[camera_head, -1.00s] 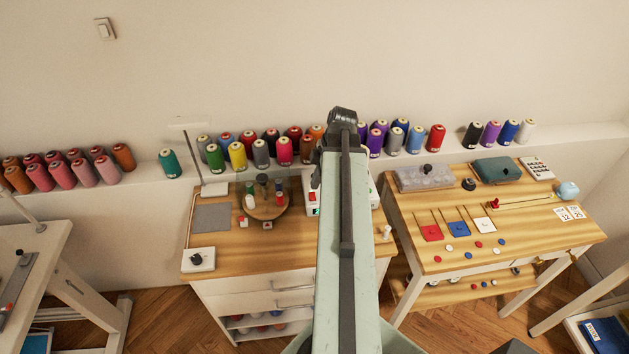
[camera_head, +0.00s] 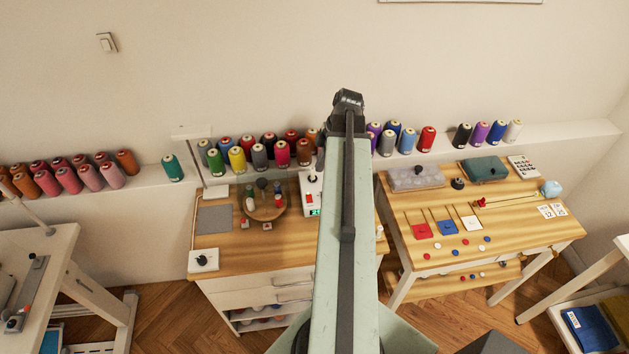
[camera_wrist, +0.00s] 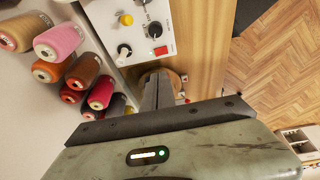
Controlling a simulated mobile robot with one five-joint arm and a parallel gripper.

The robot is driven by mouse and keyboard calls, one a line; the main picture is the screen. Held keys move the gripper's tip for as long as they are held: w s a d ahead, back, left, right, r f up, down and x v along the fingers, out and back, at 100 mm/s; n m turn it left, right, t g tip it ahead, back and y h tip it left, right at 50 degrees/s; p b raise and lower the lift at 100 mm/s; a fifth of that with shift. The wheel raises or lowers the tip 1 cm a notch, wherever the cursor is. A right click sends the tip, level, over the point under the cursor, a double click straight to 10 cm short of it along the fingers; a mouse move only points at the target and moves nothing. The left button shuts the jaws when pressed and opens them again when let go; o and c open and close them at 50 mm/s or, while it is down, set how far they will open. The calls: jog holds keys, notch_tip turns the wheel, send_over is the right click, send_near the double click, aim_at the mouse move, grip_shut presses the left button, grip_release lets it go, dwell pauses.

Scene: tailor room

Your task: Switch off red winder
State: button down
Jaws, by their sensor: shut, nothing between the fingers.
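A white control box (camera_head: 311,192) with a green display and a red part stands on the middle desk, partly hidden behind my arm. In the wrist view a white panel (camera_wrist: 183,42) carries a red switch (camera_wrist: 161,50), a black knob (camera_wrist: 154,29), a yellow button (camera_wrist: 126,19) and a pale knob. I cannot tell for sure which part is the red winder. My gripper (camera_wrist: 158,82) is shut and empty, its fingers pointing up the picture just below the panel, over the round wooden stand (camera_wrist: 174,75). In the head view my arm hides the gripper.
Thread spools (camera_head: 240,158) line the ledge behind the desk. A lamp (camera_head: 209,165) and a round wooden stand (camera_head: 266,211) with small items are left of the box. Another table (camera_head: 510,247) with buttons and cards stands right. Wooden floor (camera_head: 170,320) lies in front.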

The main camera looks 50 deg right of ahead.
aim_at(310, 196)
jog(key=shift+a+f, duration=0.1)
jog(key=b+x, duration=0.8)
jog(key=d+b+x, duration=0.1)
jog(key=b+x, duration=0.4)
jog(key=shift+s+f, duration=0.2)
jog(key=shift+s, duration=0.1)
jog(key=shift+w+f+b, duration=0.1)
jog(key=shift+f+b, duration=0.2)
jog(key=shift+w+d+f+b, duration=0.1)
jog(key=shift+f+b, duration=0.45)
jog(key=shift+b, duration=0.1)
jog(key=shift+r, duration=0.2)
jog(key=shift+f, duration=0.15)
